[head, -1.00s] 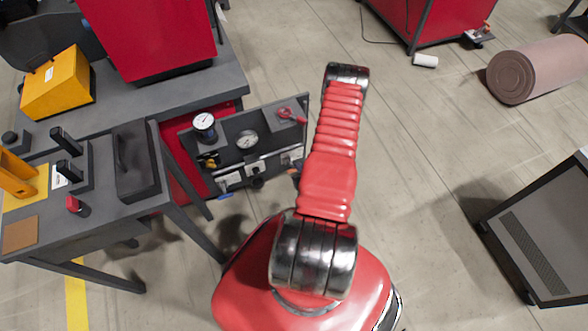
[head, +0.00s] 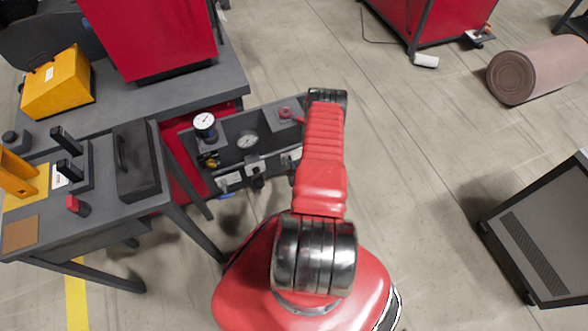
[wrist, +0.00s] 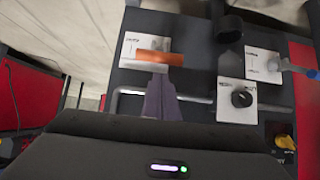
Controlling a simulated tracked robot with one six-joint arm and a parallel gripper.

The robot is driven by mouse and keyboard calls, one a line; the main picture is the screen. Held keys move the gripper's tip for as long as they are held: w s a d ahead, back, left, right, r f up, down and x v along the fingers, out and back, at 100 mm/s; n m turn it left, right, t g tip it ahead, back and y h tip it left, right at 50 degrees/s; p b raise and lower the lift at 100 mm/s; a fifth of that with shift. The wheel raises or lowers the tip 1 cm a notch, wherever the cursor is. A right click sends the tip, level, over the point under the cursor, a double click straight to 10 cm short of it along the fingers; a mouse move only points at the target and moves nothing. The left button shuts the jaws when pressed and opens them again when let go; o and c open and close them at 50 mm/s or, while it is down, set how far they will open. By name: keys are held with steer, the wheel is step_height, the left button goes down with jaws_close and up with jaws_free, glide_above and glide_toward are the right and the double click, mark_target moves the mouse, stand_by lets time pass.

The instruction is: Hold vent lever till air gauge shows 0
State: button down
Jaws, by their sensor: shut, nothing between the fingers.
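A dark panel (head: 225,140) carries two round gauges: a black-bodied one (head: 204,121) and a flatter one (head: 247,140). Both are too small to read. In the wrist view an orange lever handle (wrist: 160,57) lies level across a white label; a blue-grey lever (wrist: 298,69) sits at the right. The labels are not readable, so I cannot tell which is the vent lever. My gripper (wrist: 160,80) is shut and empty, its fingertips close below the orange handle in the picture; contact is unclear. In the head view my arm hides the gripper.
A black knob (wrist: 242,97) and a silver pipe (wrist: 200,98) are near my fingers. A red knob (head: 285,112) is at the panel's upper right. A grey table (head: 100,211) stands left.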

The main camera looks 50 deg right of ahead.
steer(key=shift+s+a+f, duration=0.1)
steer(key=shift+s+f, duration=0.05)
steer(key=shift+f, duration=0.3)
